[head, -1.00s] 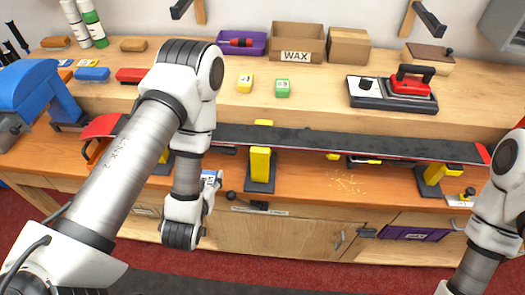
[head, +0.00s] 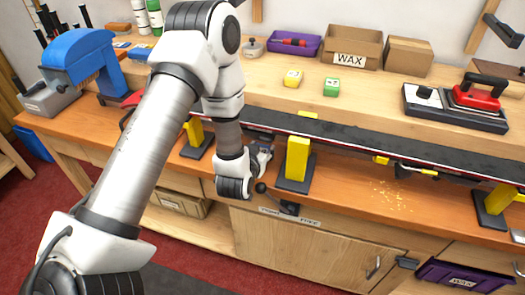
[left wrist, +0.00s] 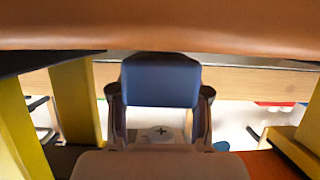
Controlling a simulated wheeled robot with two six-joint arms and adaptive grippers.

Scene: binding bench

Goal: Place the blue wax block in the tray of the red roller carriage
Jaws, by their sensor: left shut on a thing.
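My left gripper (left wrist: 160,105) is shut on the blue wax block (left wrist: 160,78), which shows as a dark blue face between its two fingers in the left wrist view. In the head view the left gripper (head: 262,158) is below the near edge of the long dark ski, just left of a yellow ski support. The block is not clear there, hidden by the arm and ski. I cannot make out the red roller carriage or its tray in either view. My right gripper is out of view.
The ski (head: 380,148) lies across yellow supports (head: 297,160). Behind it, the raised shelf holds a yellow block (head: 293,78), a green block (head: 331,87), a purple tray (head: 293,43), a WAX box (head: 352,48) and a red iron (head: 481,90). A blue machine (head: 80,52) stands left.

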